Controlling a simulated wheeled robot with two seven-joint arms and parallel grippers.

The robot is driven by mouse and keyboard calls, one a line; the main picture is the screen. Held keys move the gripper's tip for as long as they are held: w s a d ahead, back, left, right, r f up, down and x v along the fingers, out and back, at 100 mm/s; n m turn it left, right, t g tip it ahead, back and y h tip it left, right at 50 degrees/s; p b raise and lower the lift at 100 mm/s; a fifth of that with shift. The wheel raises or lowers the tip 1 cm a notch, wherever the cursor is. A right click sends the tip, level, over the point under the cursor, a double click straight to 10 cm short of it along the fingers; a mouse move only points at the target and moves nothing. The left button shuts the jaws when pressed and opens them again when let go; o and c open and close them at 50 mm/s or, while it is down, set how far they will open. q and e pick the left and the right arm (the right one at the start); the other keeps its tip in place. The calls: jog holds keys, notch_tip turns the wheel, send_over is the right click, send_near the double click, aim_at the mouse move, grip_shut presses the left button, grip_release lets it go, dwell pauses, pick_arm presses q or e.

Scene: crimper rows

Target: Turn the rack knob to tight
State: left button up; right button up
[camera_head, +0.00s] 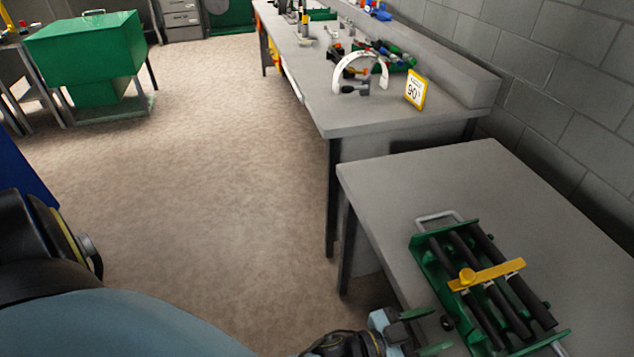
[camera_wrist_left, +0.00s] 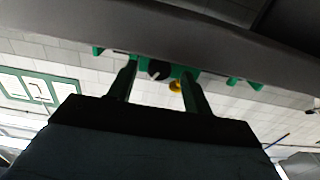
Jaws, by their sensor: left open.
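My right gripper is out of view.
The grey table (camera_head: 400,190) has bare room behind the rack. A longer workbench (camera_head: 375,118) beyond it carries tools, a white arch (camera_head: 345,66) and a yellow "90" sign (camera_head: 416,90). A block wall (camera_head: 560,80) stands at right. The floor at left is open.

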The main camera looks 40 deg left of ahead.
pick_arm(q)
jog(key=p+v, duration=0.1)
jog(key=v, duration=1.1)
jog(key=s+a+f+n+g+y+p, duration=0.1)
jog(key=s+a+f+g+y, duration=0.1)
jog(key=f, duration=0.8)
jog(key=s+a+f+n+g+y+p, duration=0.2)
jog(key=s+a+f+g+y, duration=0.1)
jog(key=a+f, duration=0.4)
jog(key=shift+s+a+f+y, duration=0.2)
jog(key=shift+s+f+y, duration=0.4)
jog(key=shift+f+y, duration=0.85)
jog(key=shift+f, duration=0.1)
